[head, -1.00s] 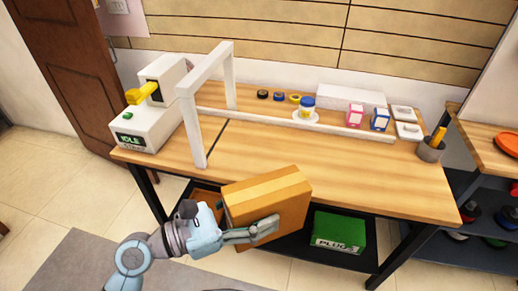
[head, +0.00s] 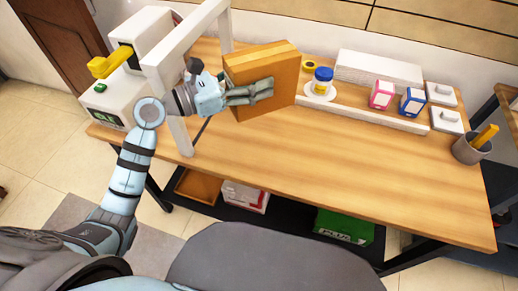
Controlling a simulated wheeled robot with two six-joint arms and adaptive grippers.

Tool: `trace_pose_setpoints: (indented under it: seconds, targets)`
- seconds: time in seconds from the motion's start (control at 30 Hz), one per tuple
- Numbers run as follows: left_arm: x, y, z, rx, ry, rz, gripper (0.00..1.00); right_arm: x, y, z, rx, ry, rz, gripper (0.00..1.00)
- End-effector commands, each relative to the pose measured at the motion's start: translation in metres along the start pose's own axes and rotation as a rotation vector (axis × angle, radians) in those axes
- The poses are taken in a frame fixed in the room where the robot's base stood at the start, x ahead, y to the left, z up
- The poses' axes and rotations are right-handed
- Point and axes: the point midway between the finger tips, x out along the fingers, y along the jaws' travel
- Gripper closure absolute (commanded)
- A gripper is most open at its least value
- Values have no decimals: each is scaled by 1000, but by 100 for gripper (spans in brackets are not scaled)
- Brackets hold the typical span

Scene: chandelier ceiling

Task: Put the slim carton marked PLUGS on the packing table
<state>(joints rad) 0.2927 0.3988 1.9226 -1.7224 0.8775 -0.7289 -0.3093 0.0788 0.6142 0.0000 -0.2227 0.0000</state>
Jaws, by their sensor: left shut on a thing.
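My left gripper (head: 250,93) is shut on a flat orange-brown carton (head: 273,65), gripping it from the left side. The carton stands tilted in the grip over the left-middle of the packing table (head: 330,160), beside the white frame; no gap to the top can be judged. No writing shows on the faces of this carton that I see. A green box (head: 344,226) with white lettering that seems to read PLUGS lies on the shelf under the table. My right gripper is not in view.
A white frame (head: 168,90) and a white machine with a yellow handle (head: 112,62) stand left. The front tabletop is clear.

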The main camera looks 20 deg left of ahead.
Motion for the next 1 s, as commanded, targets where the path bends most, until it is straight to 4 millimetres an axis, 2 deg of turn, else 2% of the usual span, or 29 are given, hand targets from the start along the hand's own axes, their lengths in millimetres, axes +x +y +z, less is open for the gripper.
trace_pose_setpoints:
  seconds: [0.07, 0.13, 0.4, 0.5, 0.63, 0.8, 1.0]
  targets:
    - [2, 9, -5, -5, -3, 8, 93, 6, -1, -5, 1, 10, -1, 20]
    - [2, 10, -22, -8, -2, 9, 93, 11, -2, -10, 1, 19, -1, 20]
    - [3, 9, -122, -9, -3, 6, 93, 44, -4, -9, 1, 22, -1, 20]
    - [3, 9, -144, -5, -3, 6, 93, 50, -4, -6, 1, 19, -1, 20]
    - [3, 8, -162, -4, -4, 6, 93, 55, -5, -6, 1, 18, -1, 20]
    - [3, 8, -193, -4, -4, 5, 93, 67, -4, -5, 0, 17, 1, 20]
    - [3, 8, -195, -1, -3, 5, 93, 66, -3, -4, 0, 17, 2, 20]
